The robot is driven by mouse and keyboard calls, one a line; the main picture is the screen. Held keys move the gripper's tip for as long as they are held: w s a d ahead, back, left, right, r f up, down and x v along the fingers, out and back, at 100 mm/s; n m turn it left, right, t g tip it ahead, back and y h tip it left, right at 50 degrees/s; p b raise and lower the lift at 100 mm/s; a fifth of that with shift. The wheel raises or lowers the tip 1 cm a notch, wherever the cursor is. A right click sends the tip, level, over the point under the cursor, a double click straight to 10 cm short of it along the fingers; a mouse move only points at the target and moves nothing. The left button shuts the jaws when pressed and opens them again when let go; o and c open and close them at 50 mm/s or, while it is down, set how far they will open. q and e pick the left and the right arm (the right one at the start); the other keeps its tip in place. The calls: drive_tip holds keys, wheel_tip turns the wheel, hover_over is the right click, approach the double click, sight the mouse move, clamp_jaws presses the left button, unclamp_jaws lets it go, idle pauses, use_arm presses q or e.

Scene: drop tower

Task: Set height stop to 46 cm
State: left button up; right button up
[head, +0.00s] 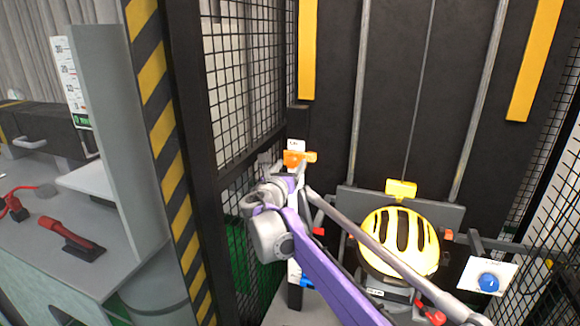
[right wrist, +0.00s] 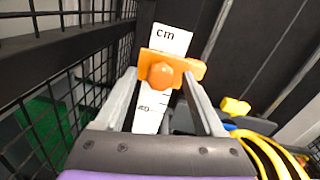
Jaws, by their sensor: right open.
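The orange height stop (head: 298,158) sits near the top of a white cm scale strip (head: 295,268) on a dark post. In the right wrist view the stop (right wrist: 165,73) has a round orange knob facing me and a pointer to the right. The scale (right wrist: 149,112) shows "cm" above the stop and a mark that looks like 40 below it; the exact reading is hidden. My right gripper (right wrist: 160,76) is open, its fingers on either side of the stop's lower part; contact cannot be told. It also shows in the head view (head: 287,180). My left gripper is not in view.
A yellow helmet (head: 400,243) sits right of the post, below a yellow block (head: 401,189). A blue knob (head: 489,283) is on a white panel at right. Black mesh (head: 243,80) and a striped post (head: 160,120) stand close on the left. A bench (head: 90,230) holds red tools.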

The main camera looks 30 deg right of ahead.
drive_tip(key=v, duration=1.1)
drive_tip(key=shift+b, duration=0.3)
drive_tip(key=shift+w, duration=0.1)
drive_tip(key=s+f+m+g+y+p, duration=0.3)
drive_tip(key=s+f+m+g+y, duration=0.15)
drive_tip(key=s+f+m, duration=0.95)
drive_tip(key=s+a+f+m+g+y+p, duration=0.1)
drive_tip(key=s+a+f+m+y, duration=0.3)
drive_tip(key=s+a+f+m, duration=0.2)
drive_tip(key=s+a+f+m+g+y+p, duration=0.1)
drive_tip(key=s+a+f+m+y, duration=0.3)
drive_tip(key=s+a+f+m, duration=0.2)
drive_tip(key=s+m, duration=0.2)
drive_tip(key=s, duration=0.2)
drive_tip(key=shift+s+a+f+m+g, duration=0.2)
drive_tip(key=shift+a+m+g, duration=0.1)
drive_tip(key=shift+a+g, duration=0.05)
drive_tip(key=shift+y, duration=0.25)
